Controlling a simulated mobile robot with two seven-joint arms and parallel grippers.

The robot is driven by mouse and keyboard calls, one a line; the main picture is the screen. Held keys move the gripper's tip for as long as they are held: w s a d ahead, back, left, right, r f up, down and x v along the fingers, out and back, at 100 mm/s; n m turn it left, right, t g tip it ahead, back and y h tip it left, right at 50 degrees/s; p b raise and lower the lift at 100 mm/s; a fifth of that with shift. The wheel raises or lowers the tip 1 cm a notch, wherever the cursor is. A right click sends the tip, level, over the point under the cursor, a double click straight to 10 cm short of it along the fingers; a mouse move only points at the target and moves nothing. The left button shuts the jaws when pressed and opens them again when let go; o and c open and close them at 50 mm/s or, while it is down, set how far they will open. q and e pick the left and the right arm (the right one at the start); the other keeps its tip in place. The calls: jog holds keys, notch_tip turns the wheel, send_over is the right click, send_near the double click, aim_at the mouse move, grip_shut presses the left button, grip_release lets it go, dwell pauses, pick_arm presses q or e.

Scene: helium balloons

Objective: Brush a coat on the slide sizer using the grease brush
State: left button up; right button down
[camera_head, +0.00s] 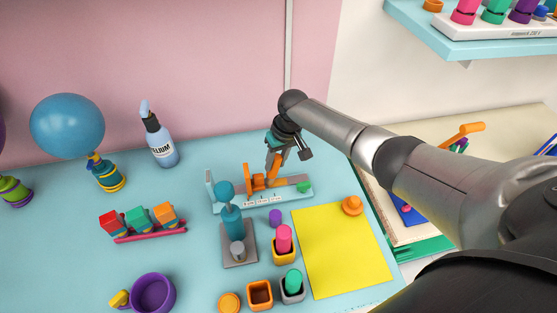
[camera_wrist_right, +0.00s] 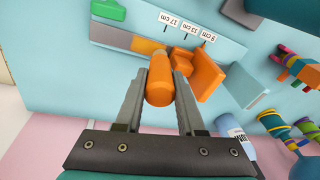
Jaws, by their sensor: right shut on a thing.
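The slide sizer (camera_head: 292,195) lies on the table in the head view, a pale blue base with a grey rail and an orange slider (camera_head: 252,180). Its labels for 9, 13 and 17 cm show in the right wrist view (camera_wrist_right: 222,47). My right gripper (camera_head: 276,151) is above the sizer, shut on the orange handle of the grease brush (camera_wrist_right: 159,82). The brush points down at the rail beside the slider; I cannot tell whether its tip touches. A yellow-orange patch (camera_wrist_right: 146,46) shows on the rail by the brush. My left gripper is not in view.
A yellow sheet (camera_head: 342,255) lies right of the sizer. A teal pump on a grey plate (camera_head: 240,258), small coloured cups and a purple mug (camera_head: 153,293) stand in front.

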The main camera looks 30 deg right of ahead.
dwell(0.4)
jog(key=d, duration=0.2)
jog(key=s+d, duration=0.1)
jog(key=d, duration=0.1)
jog(key=shift+s+d+p, duration=0.1)
jog(key=shift+d+p, duration=0.2)
jog(key=shift+d, duration=0.05)
jog(key=shift+a, duration=0.1)
dwell(0.4)
jog(key=shift+w+a+p, duration=0.1)
jog(key=shift+w+a, duration=0.1)
jog(key=shift+a, duration=0.6)
jog(key=shift+w+a+p, duration=0.1)
jog(key=shift+w+a, duration=0.1)
jog(key=shift+a, duration=0.55)
jog(key=shift+w+a+p, duration=0.1)
jog(key=shift+w+a, duration=0.1)
jog(key=shift+a, duration=0.6)
jog(key=shift+s+d+p, duration=0.1)
jog(key=shift+s+d, duration=0.1)
jog(key=shift+d, duration=0.6)
jog(key=shift+s+d+p, duration=0.1)
jog(key=shift+s+d, duration=0.1)
jog(key=shift+d, duration=0.65)
jog(key=shift+s+d+p, duration=0.1)
jog(key=shift+s+d, duration=0.1)
jog(key=shift+d, duration=0.6)
